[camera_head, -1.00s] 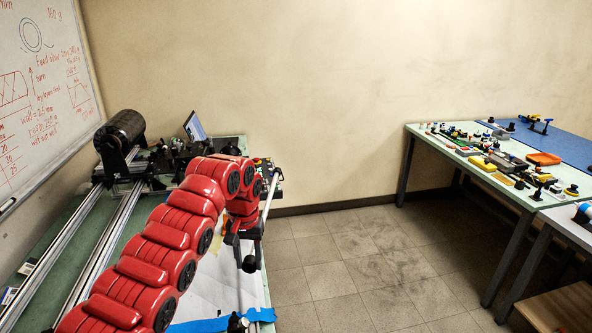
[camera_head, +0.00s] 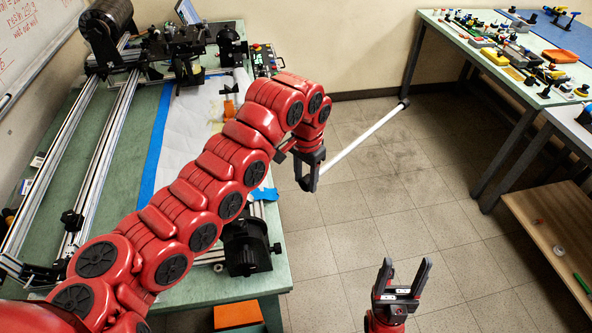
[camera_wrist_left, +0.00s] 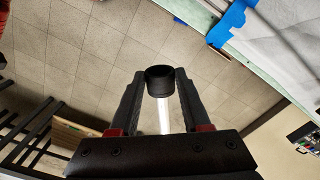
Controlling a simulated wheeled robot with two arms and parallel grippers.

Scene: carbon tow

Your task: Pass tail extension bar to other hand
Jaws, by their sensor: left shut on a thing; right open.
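The tail extension bar (camera_head: 360,140) is a pale rod with a dark cap at its far end. It slants up and to the right from my left gripper (camera_head: 310,180) in the head view, over the open floor. My left gripper is shut on the bar near its lower end. The left wrist view shows a black end cap (camera_wrist_left: 160,78) and the pale bar (camera_wrist_left: 164,116) between the fingers. My right gripper (camera_head: 404,275) is open and empty, fingers pointing up, lower and to the right of the bar, apart from it.
A green bench (camera_head: 115,170) with rails and a black winding machine stands at the left. A table (camera_head: 480,60) with many small parts is at the upper right. A wooden shelf (camera_head: 550,225) is at the right. The floor (camera_head: 370,220) between is clear.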

